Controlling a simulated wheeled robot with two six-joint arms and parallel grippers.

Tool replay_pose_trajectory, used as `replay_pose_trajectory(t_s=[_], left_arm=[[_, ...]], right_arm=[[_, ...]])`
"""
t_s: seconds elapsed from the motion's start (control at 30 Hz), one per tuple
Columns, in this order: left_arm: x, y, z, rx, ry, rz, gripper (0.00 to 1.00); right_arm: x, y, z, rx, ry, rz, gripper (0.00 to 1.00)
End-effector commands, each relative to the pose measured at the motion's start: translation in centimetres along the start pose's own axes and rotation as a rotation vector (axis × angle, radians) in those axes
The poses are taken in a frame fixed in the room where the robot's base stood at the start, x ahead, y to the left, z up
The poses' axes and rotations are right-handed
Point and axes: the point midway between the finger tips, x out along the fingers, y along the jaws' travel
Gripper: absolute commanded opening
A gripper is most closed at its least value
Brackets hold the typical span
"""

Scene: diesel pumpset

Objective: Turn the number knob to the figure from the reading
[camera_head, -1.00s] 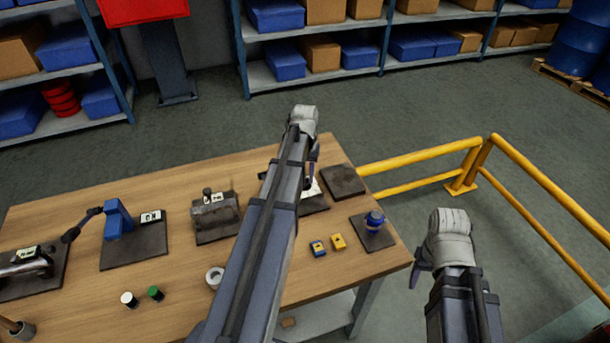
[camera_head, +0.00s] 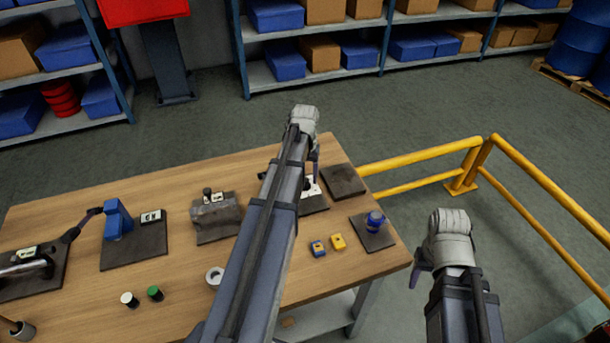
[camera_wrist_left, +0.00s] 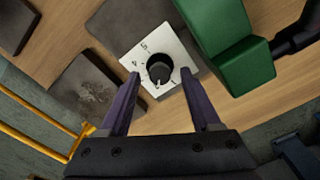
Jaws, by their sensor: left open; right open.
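The number knob (camera_wrist_left: 160,72) is a round dark knob with a light pointer mark. It sits on a white dial plate (camera_wrist_left: 140,48) with black figures, on a dark base. In the left wrist view my left gripper (camera_wrist_left: 161,80) is open, with one finger on each side of the knob. Whether the fingers touch it I cannot tell. In the head view my left arm hides the knob, and a corner of the dial plate (camera_head: 313,188) shows beside it. My right gripper (camera_head: 421,262) is open and empty, off the table's right edge.
A green block (camera_wrist_left: 228,45) stands close beside the dial. On the table (camera_head: 180,265) are a blue lever fixture (camera_head: 117,220), a grey block (camera_head: 215,217), a blue piece on a plate (camera_head: 375,221) and small loose items. A yellow rail (camera_head: 420,158) runs beyond the right side.

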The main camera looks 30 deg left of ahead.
Motion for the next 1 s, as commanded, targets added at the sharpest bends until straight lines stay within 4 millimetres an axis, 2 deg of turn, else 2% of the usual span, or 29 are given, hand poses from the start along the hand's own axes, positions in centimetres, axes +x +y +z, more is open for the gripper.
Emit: replay_pose_trajectory(t_s=[0.27,0.8,1.0], left_arm=[[-1.0,0.0,0.0,0.000,0.000,0.000,0.64],[-7.4,0.0,0.0,0.000,0.000,0.000,0.64],[-7.9,0.0,0.0,0.000,0.000,0.000,0.64]], right_arm=[[-1.0,0.1,0.1,0.000,0.000,0.000,0.57],[-7.3,0.7,0.4,-0.001,0.000,0.000,0.57],[-7.8,0.8,0.5,-0.001,0.000,0.000,0.57]])
